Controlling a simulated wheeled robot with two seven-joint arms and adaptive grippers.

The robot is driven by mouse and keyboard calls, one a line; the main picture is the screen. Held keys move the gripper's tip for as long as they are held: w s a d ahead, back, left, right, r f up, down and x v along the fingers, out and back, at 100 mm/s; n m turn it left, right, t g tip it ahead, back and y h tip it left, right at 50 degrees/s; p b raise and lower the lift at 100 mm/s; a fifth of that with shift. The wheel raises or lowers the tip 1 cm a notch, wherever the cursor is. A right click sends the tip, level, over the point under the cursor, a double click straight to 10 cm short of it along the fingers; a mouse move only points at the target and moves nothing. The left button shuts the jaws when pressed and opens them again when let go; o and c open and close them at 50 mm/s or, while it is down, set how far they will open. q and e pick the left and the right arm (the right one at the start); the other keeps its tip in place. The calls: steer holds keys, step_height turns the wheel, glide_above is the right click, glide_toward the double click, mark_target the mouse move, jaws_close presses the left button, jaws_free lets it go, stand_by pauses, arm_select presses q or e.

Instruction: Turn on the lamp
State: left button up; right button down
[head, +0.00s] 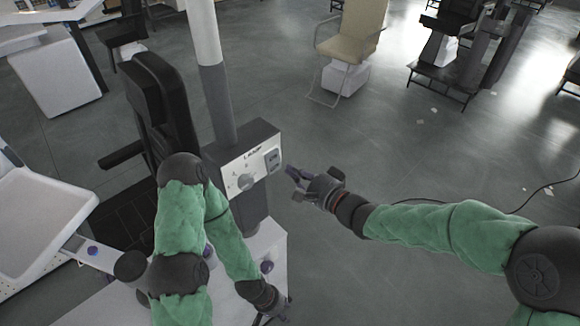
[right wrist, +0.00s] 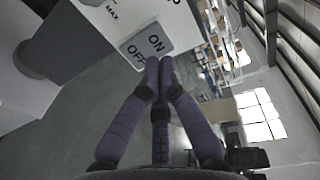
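The lamp's grey control box (head: 243,160) sits on a post, with a pale front panel marked LAMP. The panel has a round knob (head: 246,181) at its lower left and a switch (head: 272,159) marked ON and OFF at its right. In the right wrist view the switch (right wrist: 146,46) lies just beyond the fingertips. My right gripper (head: 290,171) is right of the switch, with a small gap in the head view. Its fingers (right wrist: 160,63) are together and hold nothing. My left gripper (head: 272,312) is low, near the bottom edge, its fingers partly cut off.
A black padded seat (head: 165,105) stands left of the box, and a white tray (head: 40,222) is at far left. A pale pole (head: 207,50) rises behind the box. A beige chair (head: 352,38) stands further back. The floor right of the box is open.

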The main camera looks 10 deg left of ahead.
steer(key=v, duration=0.7)
steer(key=shift+r+p, duration=0.25)
steer(key=shift+p, duration=0.15)
